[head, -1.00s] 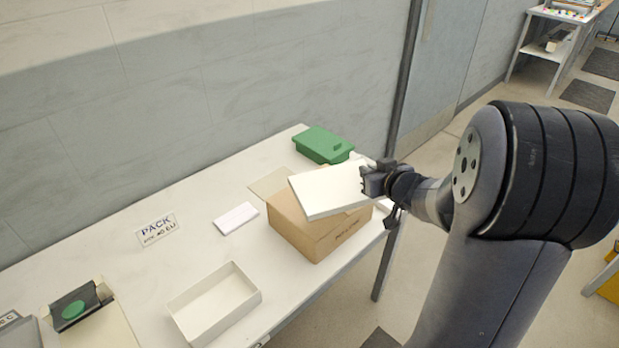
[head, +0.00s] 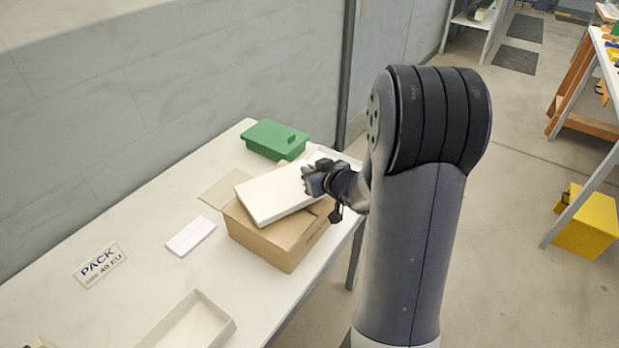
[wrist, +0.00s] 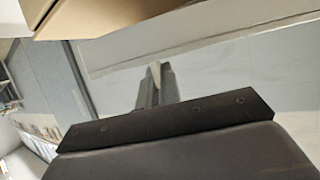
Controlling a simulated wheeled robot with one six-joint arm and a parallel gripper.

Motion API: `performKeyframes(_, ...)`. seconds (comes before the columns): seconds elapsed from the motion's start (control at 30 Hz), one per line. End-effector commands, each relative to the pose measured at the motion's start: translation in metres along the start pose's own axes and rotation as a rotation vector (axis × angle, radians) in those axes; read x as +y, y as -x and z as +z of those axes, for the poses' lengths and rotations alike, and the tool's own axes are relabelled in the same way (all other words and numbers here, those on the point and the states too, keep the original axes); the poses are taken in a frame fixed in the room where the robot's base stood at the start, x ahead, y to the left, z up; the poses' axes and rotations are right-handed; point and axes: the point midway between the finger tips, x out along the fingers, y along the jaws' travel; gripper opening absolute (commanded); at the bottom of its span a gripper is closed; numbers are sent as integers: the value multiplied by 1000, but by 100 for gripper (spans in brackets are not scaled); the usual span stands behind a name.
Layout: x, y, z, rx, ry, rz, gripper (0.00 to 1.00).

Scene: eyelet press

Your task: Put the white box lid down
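The white box lid (head: 268,195) is a flat white rectangle over the brown cardboard box (head: 268,242), slightly tilted in the head view. I cannot tell whether it touches the cardboard. My gripper (head: 312,178) is at the lid's right end with its fingers closed on the edge. In the wrist view the fingers (wrist: 155,88) meet the pale lid (wrist: 200,42), and part of the brown cardboard box (wrist: 110,15) shows above it. The open white box (head: 190,325) stands on the table, nearer to me, partly cut off by the frame.
A green lidded box (head: 275,140) stands at the table's far end. A white flat block (head: 191,237) and a PACK sign (head: 100,266) lie on the white table (head: 140,240). A yellow bin (head: 584,222) is on the floor at right.

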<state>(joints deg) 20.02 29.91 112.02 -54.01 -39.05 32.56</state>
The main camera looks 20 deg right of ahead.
Motion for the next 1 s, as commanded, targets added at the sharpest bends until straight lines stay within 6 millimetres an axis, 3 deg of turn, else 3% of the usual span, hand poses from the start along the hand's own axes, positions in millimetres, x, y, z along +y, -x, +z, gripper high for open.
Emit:
performKeyframes(0.1, 0, -5, 11, 0, -1, 0, 0)
performKeyframes(0.67, 0, -8, 20, 1, 1, 0, 0)
performKeyframes(0.7, 0, -8, 19, 1, 1, 0, 7)
performKeyframes(0.9, 0, -8, 18, 1, 1, 0, 24)
performKeyframes(1.0, 0, -8, 18, 1, 1, 0, 27)
